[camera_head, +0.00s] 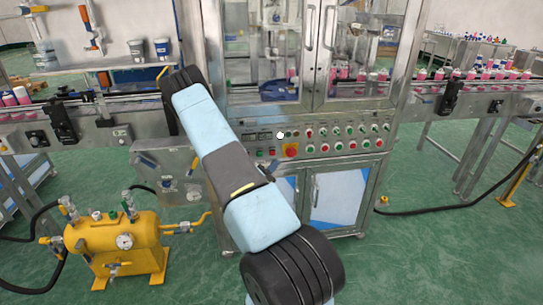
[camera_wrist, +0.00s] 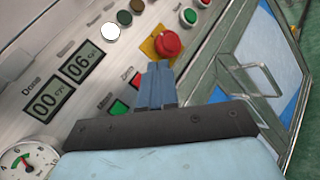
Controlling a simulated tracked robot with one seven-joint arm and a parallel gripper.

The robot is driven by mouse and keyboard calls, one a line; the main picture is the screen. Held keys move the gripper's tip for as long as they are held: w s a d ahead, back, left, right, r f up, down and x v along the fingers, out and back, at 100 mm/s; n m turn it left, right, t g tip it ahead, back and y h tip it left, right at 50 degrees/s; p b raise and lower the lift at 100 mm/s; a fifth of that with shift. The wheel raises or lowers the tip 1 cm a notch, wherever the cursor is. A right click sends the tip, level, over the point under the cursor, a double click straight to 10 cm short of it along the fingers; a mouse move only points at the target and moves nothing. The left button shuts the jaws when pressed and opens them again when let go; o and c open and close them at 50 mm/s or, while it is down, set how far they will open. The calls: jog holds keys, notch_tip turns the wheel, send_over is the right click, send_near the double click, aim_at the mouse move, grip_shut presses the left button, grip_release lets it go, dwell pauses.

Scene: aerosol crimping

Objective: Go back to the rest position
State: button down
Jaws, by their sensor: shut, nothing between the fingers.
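My gripper (camera_wrist: 160,68) is shut and empty in the wrist view, its blue fingers side by side. The fingertips appear just below the red mushroom button (camera_wrist: 168,43) on its yellow plate; I cannot tell the exact gap between them. The button's yellow plate (camera_head: 291,151) shows on the control panel (camera_head: 350,143), right of my arm.
The machine's glass doors (camera_head: 345,50) and lower cabinet doors (camera_head: 340,195) are closed. A conveyor (camera_head: 500,88) carries several pink bottles on the right. A yellow tank (camera_head: 118,245) with hoses stands at the lower left. The green floor (camera_head: 430,260) is open at the lower right.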

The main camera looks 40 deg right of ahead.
jog(key=shift+s+a, duration=0.1)
jog(key=shift+s, duration=0.05)
dwell(0.6)
jog(key=s+a+r+m+g+y, duration=0.2)
jog(key=s+a+r+m+g, duration=0.15)
jog(key=r, duration=0.35)
jog(key=s+a+r+m+g+y, duration=0.2)
jog(key=s+a+r+m+g, duration=0.15)
jog(key=r, duration=0.45)
jog(key=s+a+r+m+g+y, duration=0.2)
jog(key=r+m+g, duration=0.15)
jog(key=r, duration=0.35)
jog(key=s+a+r+m+t+y, duration=0.1)
jog(key=s+a+r+t+y, duration=0.3)
jog(key=a, duration=0.5)
jog(key=s+a+r+t+y, duration=0.3)
jog(key=s+a+r, duration=0.3)
jog(key=a, duration=0.4)
jog(key=s+a+r+m+t+y, duration=0.1)
jog(key=s+a+r+t+y, duration=0.3)
jog(key=a, duration=0.6)
notch_tip(320, 180, up, 3)
jog(key=shift+s+a+m+t+y, duration=0.15)
jog(key=shift+s+m+t+y, duration=0.2)
jog(key=shift+s+y, duration=0.55)
jog(key=shift+w, duration=0.15)
